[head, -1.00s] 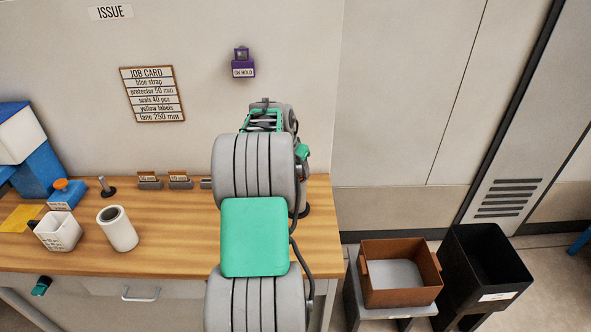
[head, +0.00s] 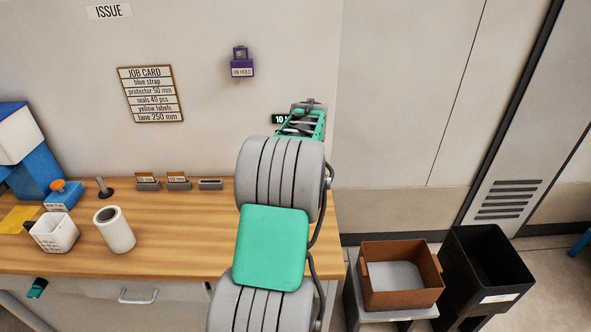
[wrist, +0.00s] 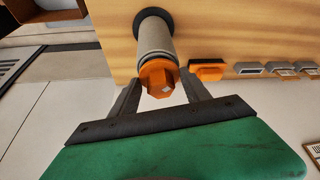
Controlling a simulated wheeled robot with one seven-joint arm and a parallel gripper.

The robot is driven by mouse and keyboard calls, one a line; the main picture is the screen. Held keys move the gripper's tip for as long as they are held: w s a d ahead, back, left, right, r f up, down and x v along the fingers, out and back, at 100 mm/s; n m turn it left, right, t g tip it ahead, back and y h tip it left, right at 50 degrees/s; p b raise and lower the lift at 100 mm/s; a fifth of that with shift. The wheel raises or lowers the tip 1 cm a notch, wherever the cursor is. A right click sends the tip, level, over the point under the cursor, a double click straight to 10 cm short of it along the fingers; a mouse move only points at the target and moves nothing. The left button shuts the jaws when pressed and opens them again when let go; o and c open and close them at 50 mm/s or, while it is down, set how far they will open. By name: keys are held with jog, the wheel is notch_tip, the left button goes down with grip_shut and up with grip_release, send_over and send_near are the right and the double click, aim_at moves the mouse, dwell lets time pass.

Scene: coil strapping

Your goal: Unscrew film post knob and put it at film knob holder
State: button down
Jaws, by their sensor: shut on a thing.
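The orange film post knob (wrist: 157,74) sits at the end of the pale grey film post (wrist: 155,38), which stands on a round black base on the wooden bench. My gripper (wrist: 162,88) has one finger on each side of the knob and is shut on it. The knob still lines up with the post's end, and I cannot tell whether its thread is loose. An orange block with a dark edge (wrist: 207,70) lies beside the post; I cannot tell whether it is the film knob holder. In the head view my arm hides the knob and post.
Several grey card holders (head: 211,184) stand along the bench's back edge. A brown box (head: 400,302) and a black bin (head: 493,290) are at the right.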

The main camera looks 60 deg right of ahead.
jog(key=n, duration=0.1)
jog(key=n+y+p, duration=0.1)
jog(key=n, duration=0.1)
jog(key=shift+s+d+r+n+t+p, duration=0.1)
jog(key=shift+s+n+t+p, duration=0.15)
jog(key=shift+n+t+p, duration=0.15)
jog(key=n+y+p, duration=0.1)
jog(key=n, duration=0.1)
jog(key=shift+w+n, duration=0.1)
jog(key=shift+n, duration=0.2)
jog(key=shift+f+n+t+y+p, duration=0.25)
jog(key=shift+n+t+y+p, duration=0.05)
jog(key=shift+n, duration=0.2)
jog(key=shift+r+n+p, duration=0.25)
jog(key=shift+n+p, duration=0.35)
jog(key=shift+p, duration=0.2)
jog(key=shift+d+f+n+y, duration=0.15)
jog(key=shift+n+y, duration=0.2)
jog(key=shift+n, duration=0.25)
jog(key=shift+d+f+n+y, duration=0.15)
jog(key=shift+n+y, duration=0.2)
jog(key=shift+n, duration=0.25)
jog(key=shift+a, duration=0.2)
